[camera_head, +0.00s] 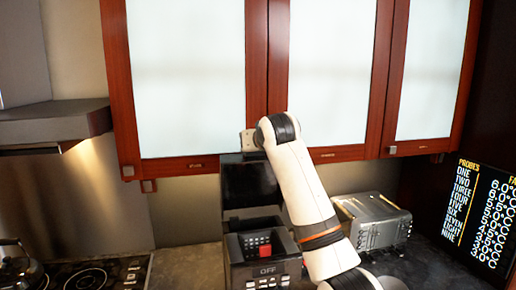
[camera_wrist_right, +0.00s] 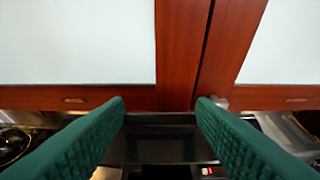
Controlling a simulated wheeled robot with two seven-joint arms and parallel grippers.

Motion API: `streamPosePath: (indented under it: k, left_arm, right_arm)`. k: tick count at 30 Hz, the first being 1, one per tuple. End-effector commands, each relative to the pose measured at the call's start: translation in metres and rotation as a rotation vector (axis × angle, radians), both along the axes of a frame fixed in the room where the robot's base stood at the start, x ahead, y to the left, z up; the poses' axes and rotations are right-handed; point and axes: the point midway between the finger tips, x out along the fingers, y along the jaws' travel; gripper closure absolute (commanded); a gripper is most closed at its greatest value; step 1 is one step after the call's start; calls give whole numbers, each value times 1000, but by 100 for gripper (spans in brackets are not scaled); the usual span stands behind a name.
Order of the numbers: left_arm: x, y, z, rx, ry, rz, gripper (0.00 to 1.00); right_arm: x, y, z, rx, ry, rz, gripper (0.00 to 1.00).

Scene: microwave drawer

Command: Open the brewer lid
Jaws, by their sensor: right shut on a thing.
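The black brewer (camera_head: 238,258) stands on the counter below the wall cabinets, with an "OFF" panel on its front. Its lid (camera_head: 250,184) stands upright at the back, and the open top shows a red part (camera_head: 265,250) inside. My right arm reaches up over the brewer, and my right gripper (camera_head: 247,140) is at the lid's top edge, close to the cabinets. In the right wrist view the green finger pads (camera_wrist_right: 160,103) are on either side of the dark lid (camera_wrist_right: 160,119) and shut on it. My left gripper is out of view.
Wall cabinets (camera_head: 193,75) with white panels are just above and behind the gripper. A grey metal appliance (camera_head: 375,222) stands right of the brewer. A kettle (camera_head: 18,268) and a stove top (camera_head: 95,275) are at left. A temperature display (camera_head: 482,215) is at right.

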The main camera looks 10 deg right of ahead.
Motion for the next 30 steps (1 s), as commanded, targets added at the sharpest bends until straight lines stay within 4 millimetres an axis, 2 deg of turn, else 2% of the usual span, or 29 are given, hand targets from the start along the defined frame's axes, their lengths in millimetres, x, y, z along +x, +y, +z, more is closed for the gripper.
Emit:
streamPosePath:
  k: [9,10,14,24,26,30]
  left_arm:
    - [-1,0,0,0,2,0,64]
    - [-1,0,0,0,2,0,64]
    - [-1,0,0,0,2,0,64]
    - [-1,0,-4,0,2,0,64]
    - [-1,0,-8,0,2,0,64]
    - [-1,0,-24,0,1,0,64]
  right_arm:
    - [0,0,-5,-1,15,0,90]
    - [0,0,-5,-1,15,0,48]
    - [0,0,-5,-1,12,0,27]
    - [-3,0,-2,0,6,0,27]
    - [-8,0,-1,0,4,0,27]
    - [-30,-1,6,-1,1,1,27]
